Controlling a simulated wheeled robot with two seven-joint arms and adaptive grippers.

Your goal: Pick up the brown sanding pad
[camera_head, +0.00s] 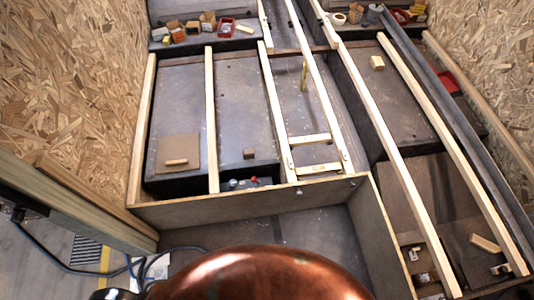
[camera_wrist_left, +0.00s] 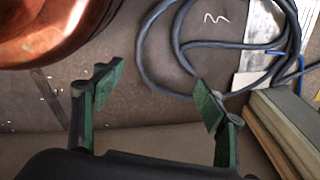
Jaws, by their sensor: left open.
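A small brown block (camera_head: 250,153), which looks like the brown sanding pad, lies on the dark panel between two pale wooden rails, just behind the front board. It stands apart from the rails. My left gripper (camera_wrist_left: 156,92) shows in the left wrist view with its green-padded fingers spread wide and nothing between them. The sanding pad is not in that view. I cannot make out the left gripper in the head view, so its distance from the pad is unclear. My right gripper is not in view.
Pale rails (camera_head: 211,120) run lengthwise over the panels. A tan block lies on a square board (camera_head: 191,144) to the left. A yellow spirit level (camera_head: 304,74) stands further back. Coiled dark cable (camera_wrist_left: 145,50) and stacked boards (camera_wrist_left: 285,128) lie beyond the left fingers.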

